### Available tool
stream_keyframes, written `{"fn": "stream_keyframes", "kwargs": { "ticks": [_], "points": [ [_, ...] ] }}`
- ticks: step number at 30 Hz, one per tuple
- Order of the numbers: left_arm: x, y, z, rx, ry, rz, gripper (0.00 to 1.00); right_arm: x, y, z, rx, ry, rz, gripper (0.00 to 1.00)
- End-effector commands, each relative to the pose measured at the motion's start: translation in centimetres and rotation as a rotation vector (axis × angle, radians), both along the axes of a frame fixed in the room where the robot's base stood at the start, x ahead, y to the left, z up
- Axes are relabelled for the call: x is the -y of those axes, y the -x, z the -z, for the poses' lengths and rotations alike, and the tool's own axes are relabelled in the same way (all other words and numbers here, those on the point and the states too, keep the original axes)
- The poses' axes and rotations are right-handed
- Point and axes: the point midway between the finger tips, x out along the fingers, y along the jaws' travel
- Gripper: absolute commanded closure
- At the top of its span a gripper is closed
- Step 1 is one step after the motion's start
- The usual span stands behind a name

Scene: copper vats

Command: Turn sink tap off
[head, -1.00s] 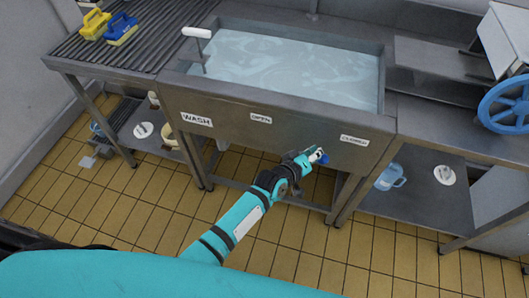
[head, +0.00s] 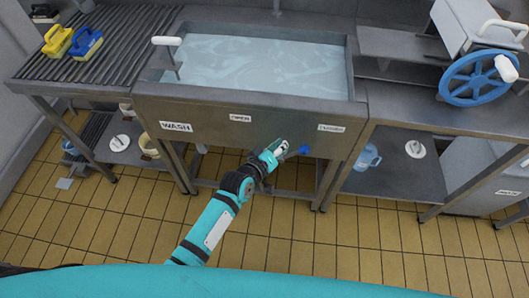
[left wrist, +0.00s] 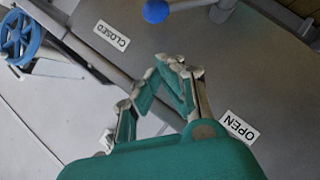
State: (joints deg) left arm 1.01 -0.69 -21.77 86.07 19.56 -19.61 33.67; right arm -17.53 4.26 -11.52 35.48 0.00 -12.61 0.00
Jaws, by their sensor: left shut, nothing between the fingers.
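The sink (head: 255,108) is full of water and has OPEN (head: 240,118) and CLOSED (head: 331,128) labels on its front. A tap handle with a blue knob (head: 304,149) sits under the front, nearer the CLOSED label. In the left wrist view the blue knob (left wrist: 155,11) is at the top edge, on a grey lever running right; the rest is cut off. My left gripper (head: 282,147) is shut and empty, just left of the knob with a small gap in the picture. Its fingers (left wrist: 172,65) point towards the sink front. My right gripper is not in view.
A white-handled lever (head: 166,41) stands at the sink's left rim. Yellow (head: 57,41) and blue (head: 86,43) brushes lie on the ribbed drainer. A blue wheel (head: 474,78) is at right. A blue jug (head: 367,157) stands on the lower shelf. The tiled floor in front is clear.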

Motion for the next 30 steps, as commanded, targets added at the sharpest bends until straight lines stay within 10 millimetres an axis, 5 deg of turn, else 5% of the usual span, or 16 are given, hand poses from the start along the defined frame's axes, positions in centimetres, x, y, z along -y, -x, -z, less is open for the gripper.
{"fn": "stream_keyframes", "kwargs": {
  "ticks": [11,30],
  "points": [
    [-2.5,4.8,-2.4,0.004,0.001,0.0,1.0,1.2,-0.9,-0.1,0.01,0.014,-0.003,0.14],
    [-2.7,5.1,-2.7,0.005,0.002,-0.001,1.0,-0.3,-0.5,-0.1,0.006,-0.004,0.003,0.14]
  ]
}}
